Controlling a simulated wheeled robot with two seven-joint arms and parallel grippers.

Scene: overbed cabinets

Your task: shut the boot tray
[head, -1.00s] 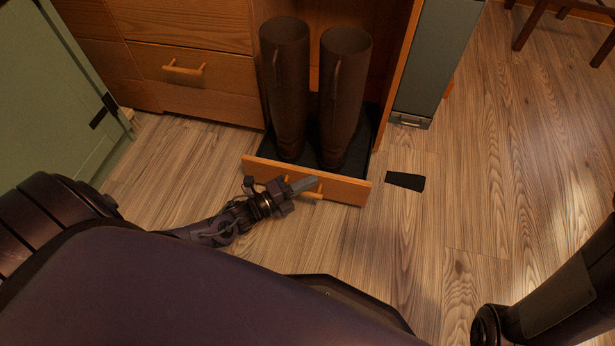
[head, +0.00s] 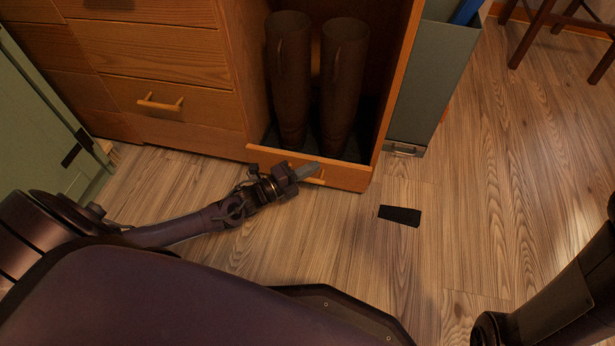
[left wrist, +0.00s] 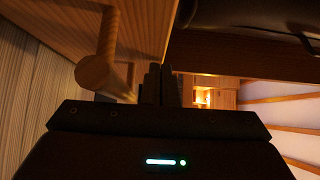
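The boot tray (head: 335,178) is a low pull-out drawer with a wooden front and a dark bed, at the bottom of the open cabinet bay in the head view. Two tall brown boots (head: 289,85) stand upright in it. Its front sticks out only a little from the cabinet. My left gripper (head: 308,171) is at the tray front, by its wooden handle (head: 318,181). In the left wrist view the fingers (left wrist: 160,85) are together beside the handle (left wrist: 105,60), not around it, against or very near the front board. My right gripper is out of view.
A wooden drawer unit (head: 170,75) stands left of the bay. A grey pull-out unit (head: 425,90) stands to its right. A dark flat piece (head: 400,215) lies on the floor. A green door (head: 40,130) is at far left.

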